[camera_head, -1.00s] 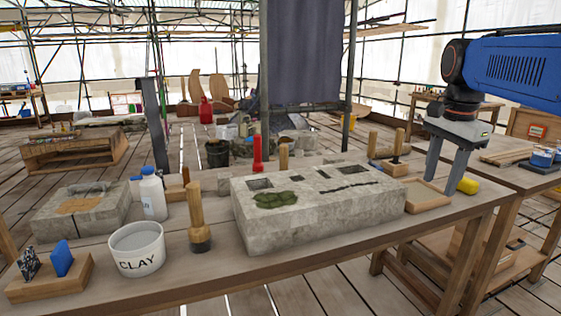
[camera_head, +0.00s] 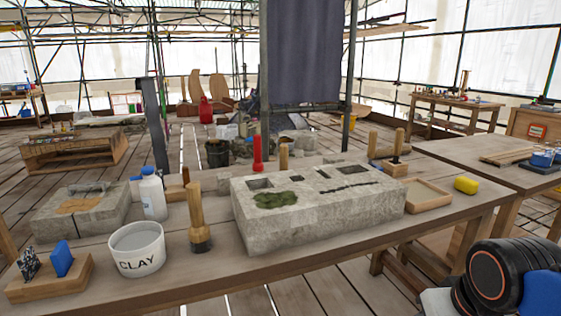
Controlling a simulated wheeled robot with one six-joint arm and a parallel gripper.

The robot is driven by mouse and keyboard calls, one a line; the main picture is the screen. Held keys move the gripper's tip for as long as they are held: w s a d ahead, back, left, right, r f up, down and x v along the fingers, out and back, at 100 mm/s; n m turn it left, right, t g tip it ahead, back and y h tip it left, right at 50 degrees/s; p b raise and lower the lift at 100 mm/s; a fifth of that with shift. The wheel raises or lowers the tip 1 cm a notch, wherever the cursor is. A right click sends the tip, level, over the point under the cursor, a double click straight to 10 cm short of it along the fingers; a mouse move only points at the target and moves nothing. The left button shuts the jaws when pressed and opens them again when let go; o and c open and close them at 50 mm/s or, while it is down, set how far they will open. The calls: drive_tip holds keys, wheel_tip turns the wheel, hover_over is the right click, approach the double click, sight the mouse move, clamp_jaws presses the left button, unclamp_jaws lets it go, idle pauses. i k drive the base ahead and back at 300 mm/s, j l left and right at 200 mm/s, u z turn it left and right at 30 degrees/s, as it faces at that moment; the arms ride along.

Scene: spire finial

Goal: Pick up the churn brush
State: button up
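The churn brush (camera_head: 197,220) appears to be the upright tool with a pale wooden handle and a dark, round lower end. It stands on the front part of the workbench (camera_head: 320,250), between the white CLAY tub and the big stone block, apart from both. My arm shows only at the bottom right corner, with a dark round joint and a blue part. My gripper's fingers are out of the picture, far to the right of the brush and below the bench top's level in the picture.
The stone block (camera_head: 325,220) with moss and sockets is right of the brush. The CLAY tub (camera_head: 137,250) and white bottle (camera_head: 153,195) are left of it. A wooden holder with a blue piece (camera_head: 62,259) sits at the front left.

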sight(201, 241)
drive_tip(key=u, duration=1.05)
